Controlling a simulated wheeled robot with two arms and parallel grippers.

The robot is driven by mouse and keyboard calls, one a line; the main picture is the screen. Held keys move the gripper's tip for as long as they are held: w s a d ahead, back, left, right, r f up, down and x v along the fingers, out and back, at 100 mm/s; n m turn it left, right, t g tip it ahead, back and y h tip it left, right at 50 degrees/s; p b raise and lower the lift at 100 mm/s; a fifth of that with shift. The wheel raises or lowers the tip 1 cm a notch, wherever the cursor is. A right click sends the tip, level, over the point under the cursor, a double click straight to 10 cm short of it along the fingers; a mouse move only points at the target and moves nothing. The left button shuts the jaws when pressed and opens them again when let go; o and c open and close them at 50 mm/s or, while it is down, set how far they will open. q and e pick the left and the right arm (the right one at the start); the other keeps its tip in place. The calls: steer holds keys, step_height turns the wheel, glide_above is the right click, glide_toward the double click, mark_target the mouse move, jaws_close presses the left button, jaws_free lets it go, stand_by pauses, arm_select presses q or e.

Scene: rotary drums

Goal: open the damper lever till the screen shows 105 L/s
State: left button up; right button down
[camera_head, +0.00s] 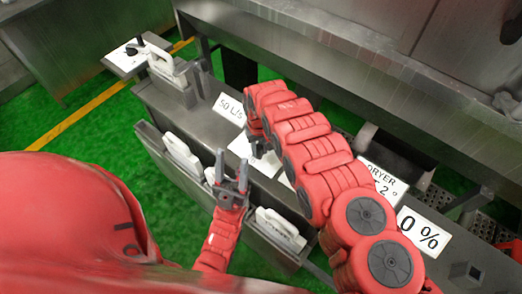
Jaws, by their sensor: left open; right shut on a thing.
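The screen (230,108) reads 50 L/s and stands on the grey bench near the middle. A white plate (240,148) lies just below it, partly covered by my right arm. My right gripper (257,146) is over this plate, shut on what appears to be the damper lever. The lever itself is mostly hidden by the gripper and arm, so its angle cannot be told. My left gripper (231,168) is open and empty, pointing up in front of the bench, left of and below the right gripper.
Other signs read DRYER with a partly hidden number (384,181) and 0 % (424,232). A white plate with a black knob (132,48) is at the upper left. White handled items (182,155) line the bench front. Green floor (100,125) is open at left.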

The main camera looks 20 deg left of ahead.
steer(key=a+m+b, duration=0.1)
steer(key=b, duration=0.2)
steer(key=a+m+b, duration=0.1)
steer(key=m+b, duration=0.1)
steer(key=b, duration=0.1)
steer(key=shift+w+a+f+m, duration=0.2)
steer(key=shift+a+f+m, duration=0.1)
steer(key=shift+a+f, duration=0.1)
steer(key=shift+a+r+m+b, duration=0.2)
steer(key=shift+r+m+b, duration=0.1)
steer(key=shift+b, duration=0.2)
steer(key=shift+r, duration=0.1)
steer(key=c, duration=0.6)
jaws_free()
